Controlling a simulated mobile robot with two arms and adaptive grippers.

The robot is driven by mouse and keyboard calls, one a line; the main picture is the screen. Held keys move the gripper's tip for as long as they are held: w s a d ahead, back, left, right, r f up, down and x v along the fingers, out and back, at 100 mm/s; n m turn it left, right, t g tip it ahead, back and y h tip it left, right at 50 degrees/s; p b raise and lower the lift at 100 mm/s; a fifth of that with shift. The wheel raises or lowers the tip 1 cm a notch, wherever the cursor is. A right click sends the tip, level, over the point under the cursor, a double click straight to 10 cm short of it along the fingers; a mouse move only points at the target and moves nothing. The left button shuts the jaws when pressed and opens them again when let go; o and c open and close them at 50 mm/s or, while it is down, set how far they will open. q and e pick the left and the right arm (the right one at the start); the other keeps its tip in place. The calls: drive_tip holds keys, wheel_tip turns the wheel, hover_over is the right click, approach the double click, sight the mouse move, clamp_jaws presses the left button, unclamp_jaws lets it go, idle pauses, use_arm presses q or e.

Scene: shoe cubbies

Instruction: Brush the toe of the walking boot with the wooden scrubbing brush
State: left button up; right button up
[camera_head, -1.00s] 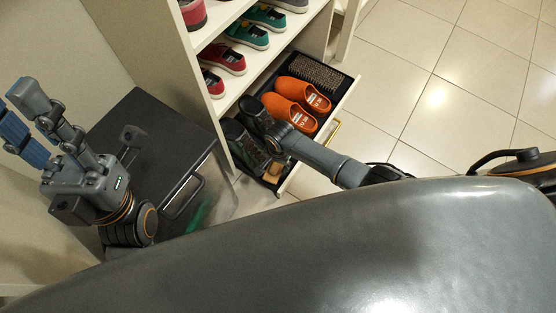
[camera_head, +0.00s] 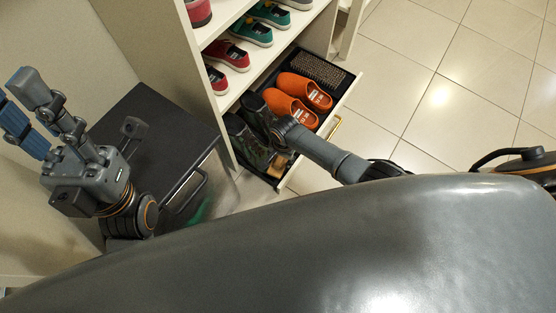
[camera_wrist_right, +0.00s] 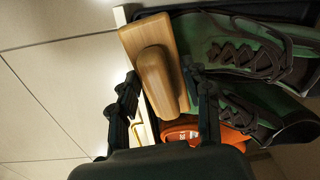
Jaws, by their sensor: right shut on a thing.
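The wooden scrubbing brush (camera_wrist_right: 155,78), a pale block with a rounded handle, lies between the fingers of my right gripper (camera_wrist_right: 165,98) in the right wrist view. My right gripper (camera_head: 264,122) is shut on it. The dark green walking boots (camera_wrist_right: 228,45) with dark laces are right beside the brush in the wrist view. The brush overlaps a boot's front end; I cannot tell whether they touch. In the head view the brush (camera_head: 281,163) shows below my gripper, and the boots (camera_head: 247,142) are partly hidden by it. My left gripper (camera_head: 22,100) is open and empty at the left.
The boots are in an open pull-out drawer (camera_head: 345,85) with orange shoes (camera_head: 298,97) and a bristly dark mat (camera_head: 319,70). Shelves with red and green sneakers (camera_head: 250,30) rise above. A dark-topped cabinet (camera_head: 165,125) stands left. The tiled floor at right is clear.

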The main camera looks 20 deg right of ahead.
sight(275, 165)
drive_tip(key=shift+w+d, duration=0.45)
drive_tip(key=shift+d, duration=0.2)
drive_tip(key=shift+s+a+f+p, duration=0.1)
drive_tip(key=shift+s+a+p, duration=0.2)
drive_tip(key=shift+s+a, duration=0.4)
drive_tip(key=shift+s+a+f+p, duration=0.15)
drive_tip(key=shift+s+a, duration=0.1)
drive_tip(key=shift+a, duration=0.2)
drive_tip(key=shift+s+a+p, duration=0.1)
drive_tip(key=shift+s+a, duration=0.15)
drive_tip(key=shift+a, duration=0.2)
drive_tip(key=shift+s+a+f+p, duration=0.15)
drive_tip(key=shift+s+a, duration=0.1)
drive_tip(key=shift+a, duration=0.2)
drive_tip(key=shift+w+d+r, duration=0.15)
drive_tip(key=shift+w+d, duration=0.5)
drive_tip(key=shift+d, duration=0.25)
drive_tip(key=shift+w+d, duration=0.1)
